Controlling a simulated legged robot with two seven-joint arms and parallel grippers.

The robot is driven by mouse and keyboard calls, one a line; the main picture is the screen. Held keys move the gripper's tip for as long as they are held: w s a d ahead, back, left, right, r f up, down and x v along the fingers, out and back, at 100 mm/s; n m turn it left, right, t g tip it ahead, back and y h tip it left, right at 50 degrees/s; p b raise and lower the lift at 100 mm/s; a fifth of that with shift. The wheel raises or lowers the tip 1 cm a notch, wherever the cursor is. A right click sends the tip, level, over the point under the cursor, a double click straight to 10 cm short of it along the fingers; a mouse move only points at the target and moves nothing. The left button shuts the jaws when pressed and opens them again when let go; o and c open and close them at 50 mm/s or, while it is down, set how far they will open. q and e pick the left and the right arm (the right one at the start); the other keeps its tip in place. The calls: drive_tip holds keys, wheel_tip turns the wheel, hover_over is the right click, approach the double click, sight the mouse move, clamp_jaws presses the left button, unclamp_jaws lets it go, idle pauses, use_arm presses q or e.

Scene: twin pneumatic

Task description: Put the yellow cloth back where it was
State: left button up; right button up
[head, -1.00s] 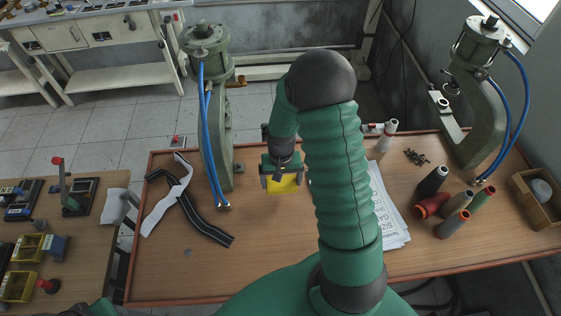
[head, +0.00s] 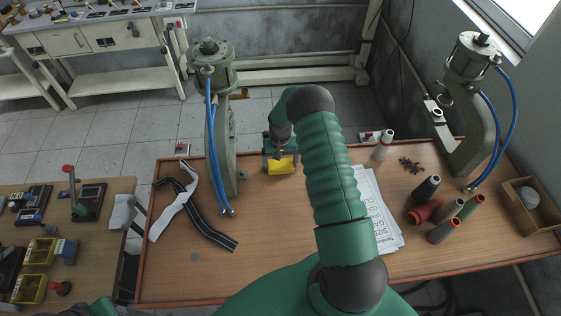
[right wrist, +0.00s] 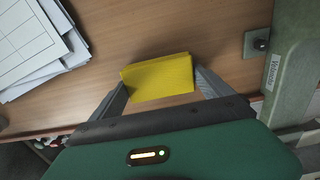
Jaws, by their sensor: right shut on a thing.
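The yellow cloth (head: 283,167) is a folded, flat rectangular block near the back edge of the wooden table, right of the left press. My right gripper (head: 282,161) is shut on it, with a finger at each end. The right wrist view shows the cloth (right wrist: 158,78) between the two fingers of the gripper (right wrist: 160,84), with table surface around it. I cannot tell whether the cloth touches the table. My left gripper is out of view.
The left green press (head: 222,140) with blue hoses stands beside the gripper. Another press (head: 478,120) stands at the right. Paper sheets (head: 375,205), several thread spools (head: 444,231) and a cardboard box (head: 520,212) lie right. Black and white strips (head: 205,228) lie left. The table's front middle is clear.

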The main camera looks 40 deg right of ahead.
sight(281, 163)
drive_tip(key=shift+f, duration=0.25)
drive_tip(key=o, duration=1)
drive_tip(key=shift+d+r, duration=0.1)
drive_tip(key=shift+o, duration=0.3)
drive_tip(key=shift+d, duration=0.4)
drive_tip(key=shift+r, duration=0.15)
wheel_tip(281, 163, up, 11)
drive_tip(key=b, duration=0.4)
drive_tip(key=s+a+r+n+t, duration=0.1)
drive_tip(key=a+r+n, duration=0.15)
drive_tip(key=a, duration=0.45)
drive_tip(key=s+a+r+n, duration=0.1)
drive_tip(key=s+a+r, duration=0.15)
drive_tip(key=a, duration=0.45)
drive_tip(key=s+a+r+n+t, duration=0.2)
drive_tip(key=s+a+r+n, duration=0.15)
drive_tip(key=s+a, duration=0.9)
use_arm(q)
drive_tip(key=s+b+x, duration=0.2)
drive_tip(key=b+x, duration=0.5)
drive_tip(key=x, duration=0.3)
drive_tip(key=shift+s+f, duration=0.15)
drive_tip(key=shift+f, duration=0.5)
use_arm(e)
drive_tip(key=x, duration=0.8)
drive_tip(key=shift+n, duration=0.4)
